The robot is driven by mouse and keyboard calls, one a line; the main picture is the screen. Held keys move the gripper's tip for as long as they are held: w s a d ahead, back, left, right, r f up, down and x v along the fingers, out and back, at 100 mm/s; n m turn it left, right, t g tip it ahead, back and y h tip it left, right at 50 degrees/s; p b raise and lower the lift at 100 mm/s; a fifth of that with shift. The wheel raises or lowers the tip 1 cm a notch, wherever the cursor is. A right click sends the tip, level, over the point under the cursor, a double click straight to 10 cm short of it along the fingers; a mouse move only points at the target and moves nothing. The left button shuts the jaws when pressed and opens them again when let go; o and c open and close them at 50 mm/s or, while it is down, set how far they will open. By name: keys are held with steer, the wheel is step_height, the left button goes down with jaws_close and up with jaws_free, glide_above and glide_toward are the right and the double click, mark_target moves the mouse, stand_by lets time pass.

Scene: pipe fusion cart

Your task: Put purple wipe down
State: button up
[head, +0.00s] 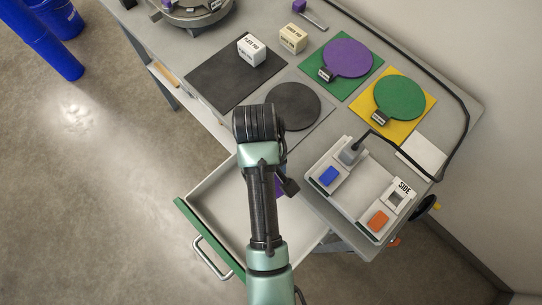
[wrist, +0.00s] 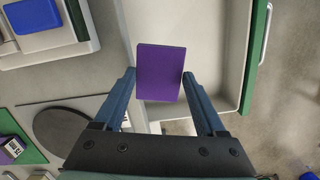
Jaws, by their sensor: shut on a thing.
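The purple wipe (wrist: 160,72) is a flat purple block between the two fingers of my gripper (wrist: 158,82) in the wrist view. My gripper is shut on it, a finger at each side. It is over the open drawer (wrist: 215,40), which has a pale inside and a green front. The drawer (head: 205,197) lies below and around my arm there. The height of the wipe above the drawer floor is hard to tell.
The cart top holds a purple disc (head: 348,57) on a green mat, a green disc (head: 399,97) on a yellow mat and a dark disc (head: 292,106). A grey tray (head: 356,208) with blue and orange blocks stands right of the drawer. Two small boxes stand farther back.

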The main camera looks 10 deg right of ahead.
steer(key=s+a+f+n+b, duration=0.1)
steer(key=f, duration=0.3)
steer(key=s+a+f+b, duration=0.1)
steer(key=f, duration=0.4)
steer(key=s+f+n+b, duration=0.1)
steer(key=s+f, duration=0.1)
steer(key=f, duration=0.3)
steer(key=shift+a+n, duration=0.3)
steer(key=shift+a, duration=0.1)
steer(key=shift+f, duration=0.1)
steer(key=o, duration=1.2)
steer(key=shift+o, duration=0.2)
